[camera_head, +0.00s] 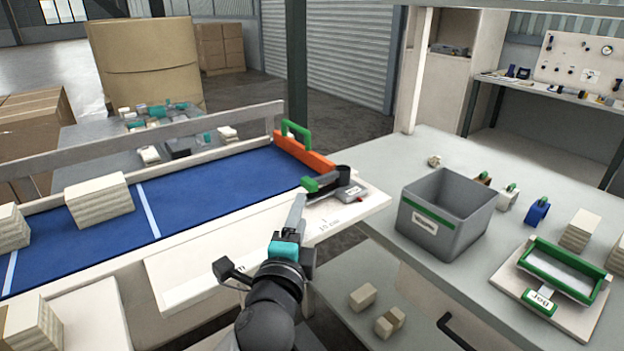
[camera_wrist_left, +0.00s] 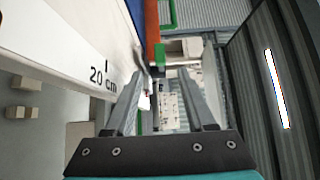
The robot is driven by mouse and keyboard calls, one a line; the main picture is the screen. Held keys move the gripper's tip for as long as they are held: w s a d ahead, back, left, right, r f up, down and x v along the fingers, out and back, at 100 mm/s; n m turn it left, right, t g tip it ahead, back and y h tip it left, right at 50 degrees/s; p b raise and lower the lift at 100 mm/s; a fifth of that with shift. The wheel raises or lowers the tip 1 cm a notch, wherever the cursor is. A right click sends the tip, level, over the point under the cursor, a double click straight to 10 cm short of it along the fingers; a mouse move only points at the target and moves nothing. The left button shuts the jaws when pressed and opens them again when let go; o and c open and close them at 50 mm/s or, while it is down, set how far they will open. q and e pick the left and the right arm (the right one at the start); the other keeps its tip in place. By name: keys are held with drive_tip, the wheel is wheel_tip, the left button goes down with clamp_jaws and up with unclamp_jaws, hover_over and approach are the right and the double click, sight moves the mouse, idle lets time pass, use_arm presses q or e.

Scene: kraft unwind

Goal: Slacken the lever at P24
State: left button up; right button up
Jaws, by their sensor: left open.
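A green lever (camera_head: 318,183) sits on a dark clamp (camera_head: 343,173) at the right end of the blue conveyor, beside the orange stop bar (camera_head: 305,155). I cannot read a P24 mark. My left gripper (camera_head: 299,203) is open and empty, just in front of the lever in the head view, its finger overlapping the rail. In the left wrist view the fingers (camera_wrist_left: 160,88) are spread, with a green part (camera_wrist_left: 159,58), likely the lever, beyond the tips and between them. Contact with it cannot be told. My right gripper is not in view.
The blue conveyor (camera_head: 190,205) carries pale stacks (camera_head: 99,200) at left. A white rail with a centimetre scale (camera_head: 335,222) runs along its near side. A grey bin (camera_head: 446,215) and a green-framed tray (camera_head: 560,270) stand on the right bench. A green handle (camera_head: 296,135) rises from the stop bar.

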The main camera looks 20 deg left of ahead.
sight(308, 188)
use_arm(q)
drive_tip(key=w, duration=0.4)
drive_tip(key=w+a+b, duration=0.1)
drive_tip(key=w, duration=0.7)
drive_tip(key=shift+a, duration=0.25)
drive_tip(key=shift+w+a+b, duration=0.15)
drive_tip(key=shift+w+b, duration=0.2)
drive_tip(key=shift+w, duration=0.65)
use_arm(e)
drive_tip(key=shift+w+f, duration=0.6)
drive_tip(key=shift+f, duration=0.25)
use_arm(q)
clamp_jaws()
